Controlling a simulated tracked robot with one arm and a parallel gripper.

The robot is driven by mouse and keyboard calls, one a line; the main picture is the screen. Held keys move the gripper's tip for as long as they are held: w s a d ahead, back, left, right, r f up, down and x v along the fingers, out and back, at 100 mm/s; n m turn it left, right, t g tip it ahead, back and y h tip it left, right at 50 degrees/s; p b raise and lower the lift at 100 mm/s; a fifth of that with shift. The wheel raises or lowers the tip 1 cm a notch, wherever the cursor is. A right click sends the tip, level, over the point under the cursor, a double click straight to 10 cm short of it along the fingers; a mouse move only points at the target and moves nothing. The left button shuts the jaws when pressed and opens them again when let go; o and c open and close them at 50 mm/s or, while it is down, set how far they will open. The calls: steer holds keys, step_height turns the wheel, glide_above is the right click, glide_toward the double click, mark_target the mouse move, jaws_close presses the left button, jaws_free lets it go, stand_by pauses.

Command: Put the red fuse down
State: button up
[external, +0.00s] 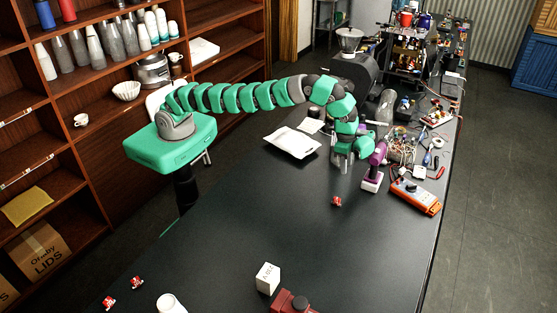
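A small red fuse (337,201) with pale markings is at the middle of the dark table (262,222), and looks to be resting on its top. My gripper (341,168) points down just behind it, with its grey fingers over the table. In the picture the fingertips end above the fuse with a small gap between them and it. The fingers are too small to tell whether they are open or shut. Two more small red-and-white pieces (137,282) and (109,302) lie at the front left of the table.
A purple-and-white tool (374,168) stands close right of my gripper. A white tray (292,141) is behind left. A white box (267,277) stands at the front. The table's middle left is clear.

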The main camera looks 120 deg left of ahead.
steer(key=s+d+r+t, duration=0.1)
steer(key=s+r+t, duration=0.15)
steer(key=r, duration=0.95)
steer(key=s+d+r+t, duration=0.1)
steer(key=s+r+t, duration=0.15)
steer(key=r, duration=0.85)
steer(key=s+d+r+t, duration=0.1)
steer(key=s+r+t, duration=0.15)
steer(key=r, duration=0.95)
steer(key=s+d+r+t, duration=0.1)
steer(key=s+r+t, duration=0.2)
steer(key=s+r, duration=0.6)
steer(key=s+d+r+t, duration=0.1)
steer(key=s+r+t, duration=0.2)
steer(key=s+r, duration=0.7)
steer(key=f+v, duration=0.1)
steer(key=v, duration=0.5)
steer(key=shift+s+f, duration=0.15)
steer(key=shift+s, duration=0.2)
steer(key=shift+t, duration=0.25)
step_height(320, 180, down, 16)
steer(key=b, duration=1.5)
steer(key=shift+b, duration=0.3)
steer(key=shift+o, duration=0.5)
steer(key=shift+f+b, duration=0.25)
steer(key=shift+b, duration=0.15)
steer(key=shift+r, duration=0.1)
